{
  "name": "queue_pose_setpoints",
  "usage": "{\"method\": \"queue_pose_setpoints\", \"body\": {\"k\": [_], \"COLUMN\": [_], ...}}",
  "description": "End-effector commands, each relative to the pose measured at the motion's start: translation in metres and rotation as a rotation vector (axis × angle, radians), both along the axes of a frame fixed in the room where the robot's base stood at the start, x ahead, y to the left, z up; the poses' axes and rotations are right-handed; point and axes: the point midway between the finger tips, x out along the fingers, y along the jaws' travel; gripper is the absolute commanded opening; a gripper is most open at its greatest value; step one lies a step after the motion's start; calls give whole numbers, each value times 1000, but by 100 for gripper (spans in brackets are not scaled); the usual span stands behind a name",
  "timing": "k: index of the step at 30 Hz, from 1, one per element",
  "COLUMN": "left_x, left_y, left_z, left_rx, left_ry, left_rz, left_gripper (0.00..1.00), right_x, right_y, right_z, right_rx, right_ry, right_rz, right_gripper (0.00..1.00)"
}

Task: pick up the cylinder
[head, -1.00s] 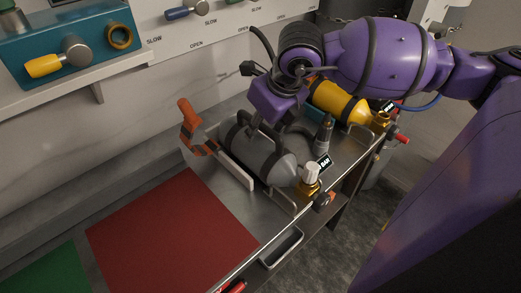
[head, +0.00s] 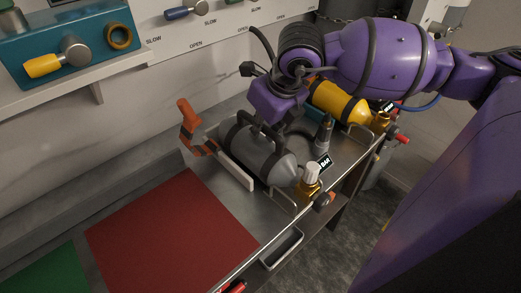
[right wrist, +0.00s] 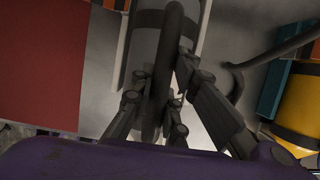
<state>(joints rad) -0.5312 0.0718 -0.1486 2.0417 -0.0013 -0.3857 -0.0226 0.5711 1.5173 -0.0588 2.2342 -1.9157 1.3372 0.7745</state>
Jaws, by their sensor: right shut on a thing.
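The grey cylinder (head: 258,155) lies on its side in a cradle on the metal bench, with a brass valve (head: 309,181) and white knob at its near right end. My right gripper (head: 263,128) is above the cylinder's upper side, shut on its dark handle. In the right wrist view the dark handle bar (right wrist: 155,92) runs between the fingers of my right gripper (right wrist: 158,108), with the grey body behind it. The fingers partly hide the handle in the head view. My left gripper is out of view.
A yellow cylinder (head: 340,101) lies behind to the right. An orange-and-black bracket (head: 192,128) rises at the left. A red mat (head: 170,235) lies clear at the front left. A rail (head: 262,238) edges the bench.

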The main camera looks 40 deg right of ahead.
Motion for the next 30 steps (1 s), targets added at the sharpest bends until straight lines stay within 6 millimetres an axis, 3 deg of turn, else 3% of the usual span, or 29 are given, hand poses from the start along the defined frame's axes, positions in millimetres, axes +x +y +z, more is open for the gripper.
{"method": "queue_pose_setpoints", "body": {"k": [9, 16, 23, 30], "left_x": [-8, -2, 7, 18], "left_y": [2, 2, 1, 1], "left_z": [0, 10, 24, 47], "left_rx": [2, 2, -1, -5], "left_ry": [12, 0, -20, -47], "left_rz": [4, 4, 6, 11], "left_gripper": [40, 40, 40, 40], "right_x": [3, 3, 3, -17], "right_y": [0, 0, 0, 2], "right_z": [5, 16, 43, 70], "right_rx": [0, -1, 0, -2], "right_ry": [-12, -15, -18, -17], "right_rz": [2, 1, 1, 2], "right_gripper": [0, 0, 0, 0]}}
